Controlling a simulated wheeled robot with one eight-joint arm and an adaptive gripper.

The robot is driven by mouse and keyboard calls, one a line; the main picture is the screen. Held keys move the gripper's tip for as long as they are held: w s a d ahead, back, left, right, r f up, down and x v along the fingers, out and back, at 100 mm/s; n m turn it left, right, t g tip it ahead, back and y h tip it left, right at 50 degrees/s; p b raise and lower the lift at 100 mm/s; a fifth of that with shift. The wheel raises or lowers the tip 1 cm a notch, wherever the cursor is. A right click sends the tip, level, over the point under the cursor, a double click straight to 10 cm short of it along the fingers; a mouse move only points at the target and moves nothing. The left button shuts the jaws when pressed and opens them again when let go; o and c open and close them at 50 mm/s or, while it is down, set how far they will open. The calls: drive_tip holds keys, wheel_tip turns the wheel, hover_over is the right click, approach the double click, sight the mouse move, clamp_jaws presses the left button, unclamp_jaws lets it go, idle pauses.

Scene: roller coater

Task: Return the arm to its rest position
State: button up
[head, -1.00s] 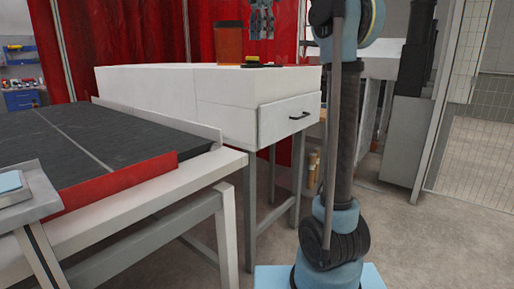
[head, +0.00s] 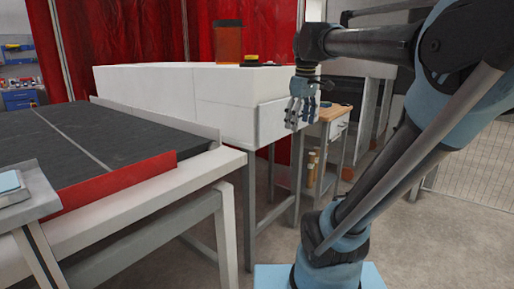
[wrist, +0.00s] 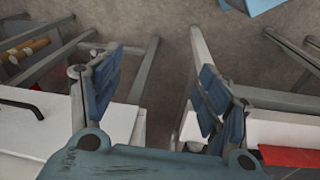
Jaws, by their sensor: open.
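My arm (head: 375,200) rises from its blue base at the lower right of the head view, bends at the top right and reaches left. My gripper (head: 298,124) hangs from its end, pointing down, in front of the right end of the white cabinet. In the wrist view my gripper (wrist: 160,75) is open, its two blue-padded fingers wide apart. Only grey floor and metal legs show between them. It holds nothing.
The white cabinet (head: 150,88) stands behind the gripper, with an orange container (head: 228,42) on top. A dark conveyor table (head: 90,145) with a red edge fills the left. A small wooden-topped table (head: 333,114) stands behind. The floor (head: 420,240) at right is clear.

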drive_tip(key=s+d+f+m, duration=0.2)
drive_tip(key=s+f+m, duration=0.2)
drive_tip(key=f, duration=0.9)
drive_tip(key=s+d+f+m, duration=0.2)
drive_tip(key=s+f+m, duration=0.2)
drive_tip(key=s+f, duration=0.6)
wheel_tip(320, 180, down, 4)
drive_tip(key=shift+s+r+m+t, duration=0.15)
drive_tip(key=shift+m+t, duration=0.15)
drive_tip(key=shift+t, duration=0.1)
drive_tip(key=shift+d, duration=0.1)
